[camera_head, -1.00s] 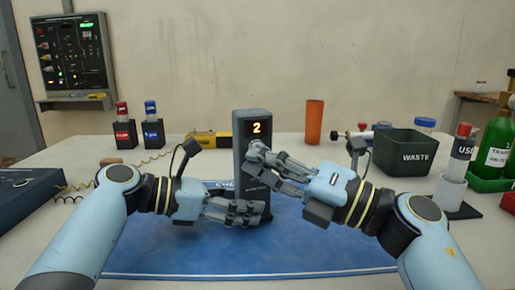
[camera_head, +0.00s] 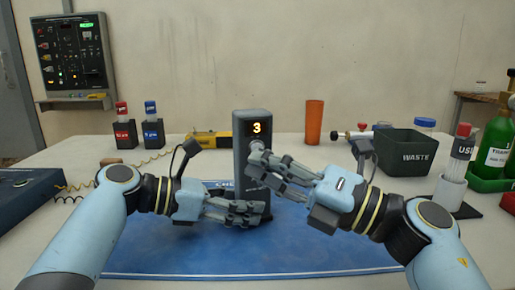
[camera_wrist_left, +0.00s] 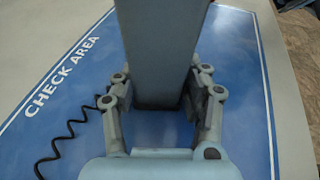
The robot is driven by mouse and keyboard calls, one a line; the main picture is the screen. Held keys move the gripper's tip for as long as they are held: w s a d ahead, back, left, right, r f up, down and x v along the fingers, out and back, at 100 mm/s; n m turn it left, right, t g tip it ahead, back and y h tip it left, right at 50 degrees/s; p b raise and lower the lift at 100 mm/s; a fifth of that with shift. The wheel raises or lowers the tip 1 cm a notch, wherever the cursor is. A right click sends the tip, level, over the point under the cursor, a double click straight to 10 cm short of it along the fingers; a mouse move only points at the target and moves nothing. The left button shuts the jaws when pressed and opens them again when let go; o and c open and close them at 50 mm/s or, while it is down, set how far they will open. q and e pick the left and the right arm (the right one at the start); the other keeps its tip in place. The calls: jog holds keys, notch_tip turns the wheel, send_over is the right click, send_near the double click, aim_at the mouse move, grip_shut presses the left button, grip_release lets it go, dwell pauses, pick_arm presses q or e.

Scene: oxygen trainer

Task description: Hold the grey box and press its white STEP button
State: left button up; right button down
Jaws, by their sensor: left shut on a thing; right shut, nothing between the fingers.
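The grey box (camera_head: 243,128) stands upright on the blue mat, and its display reads 3. My left gripper (camera_head: 262,212) is shut around the lower part of the box; the left wrist view shows its fingers (camera_wrist_left: 158,100) on both sides of the box (camera_wrist_left: 160,50). My right gripper (camera_head: 256,150) is shut and empty, its fingertips at the front face of the box just below the display. The white STEP button cannot be made out clearly; the fingertips cover that area. I cannot tell whether they touch it.
The blue mat (camera_head: 200,258) marked CHECK AREA lies under the box. A dark WASTE bin (camera_head: 402,154), an orange cup (camera_head: 314,122) and green bottles (camera_head: 494,145) stand right. Red and blue capped holders (camera_head: 124,132) stand left. A coiled black cord (camera_wrist_left: 68,138) lies beside the box.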

jog(key=s, duration=0.2)
jog(key=s+d, duration=0.1)
jog(key=s, duration=0.1)
jog(key=shift+s+d, duration=0.15)
jog(key=shift+s, duration=0.25)
dwell(0.7)
pick_arm(q)
jog(key=o, duration=0.9)
jog(key=shift+o, duration=0.2)
jog(key=shift+a, duration=0.1)
